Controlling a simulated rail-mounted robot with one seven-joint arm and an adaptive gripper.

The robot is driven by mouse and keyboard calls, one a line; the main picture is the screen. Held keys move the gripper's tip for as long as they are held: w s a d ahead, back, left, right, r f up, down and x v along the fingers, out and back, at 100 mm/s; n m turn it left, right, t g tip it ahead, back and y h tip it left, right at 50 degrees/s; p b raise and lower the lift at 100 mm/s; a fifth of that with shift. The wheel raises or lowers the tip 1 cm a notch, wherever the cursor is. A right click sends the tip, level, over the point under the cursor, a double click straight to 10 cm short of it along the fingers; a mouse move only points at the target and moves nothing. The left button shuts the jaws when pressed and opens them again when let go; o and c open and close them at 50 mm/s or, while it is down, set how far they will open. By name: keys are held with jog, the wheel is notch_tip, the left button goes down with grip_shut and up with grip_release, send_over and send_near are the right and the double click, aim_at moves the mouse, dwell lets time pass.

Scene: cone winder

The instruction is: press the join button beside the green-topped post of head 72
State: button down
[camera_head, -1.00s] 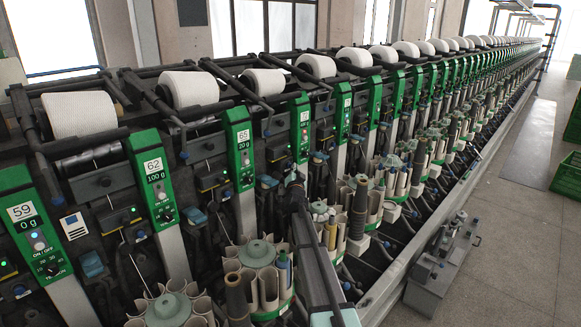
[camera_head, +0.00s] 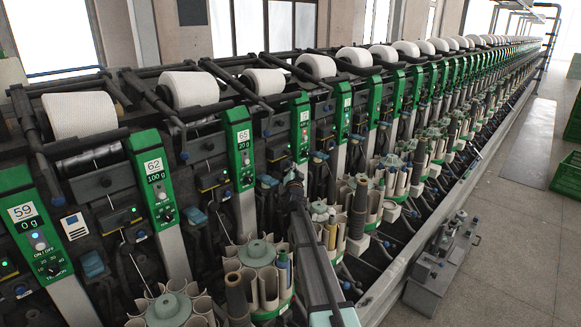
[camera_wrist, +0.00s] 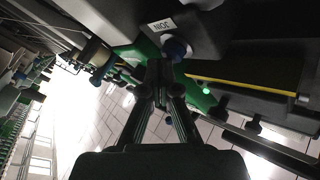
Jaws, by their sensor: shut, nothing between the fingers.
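In the wrist view a dark block carries a white JOIN label (camera_wrist: 161,25) and a round dark-blue join button (camera_wrist: 175,48) below it. My gripper (camera_wrist: 160,68) is shut and empty, with its fingertips just below the button; I cannot tell whether they touch it. In the head view my gripper (camera_head: 293,178) is a dark shape among the heads, right of the green post marked 65 (camera_head: 240,148). The green post to its right (camera_head: 303,126) and those farther along have numbers too small to read surely, so I cannot pick out head 72. The button is hidden there.
Green posts marked 59 (camera_head: 33,228) and 62 (camera_head: 152,180) stand at the left. White cones (camera_head: 190,88) line the top. A grey wheeled unit (camera_head: 440,265) stands at the right; the aisle floor (camera_head: 505,225) is open.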

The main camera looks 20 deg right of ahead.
jog(key=shift+w, duration=0.15)
dwell(0.4)
jog(key=shift+s+d+b, duration=0.3)
jog(key=shift+s+b, duration=0.4)
jog(key=shift+s, duration=0.1)
jog(key=s+b, duration=0.1)
jog(key=s+d+b, duration=0.1)
jog(key=s+b, duration=0.1)
jog(key=s+d+b, duration=0.1)
jog(key=shift+s+b, duration=0.3)
jog(key=shift+b, duration=0.05)
jog(key=shift+d, duration=0.1)
dwell(0.5)
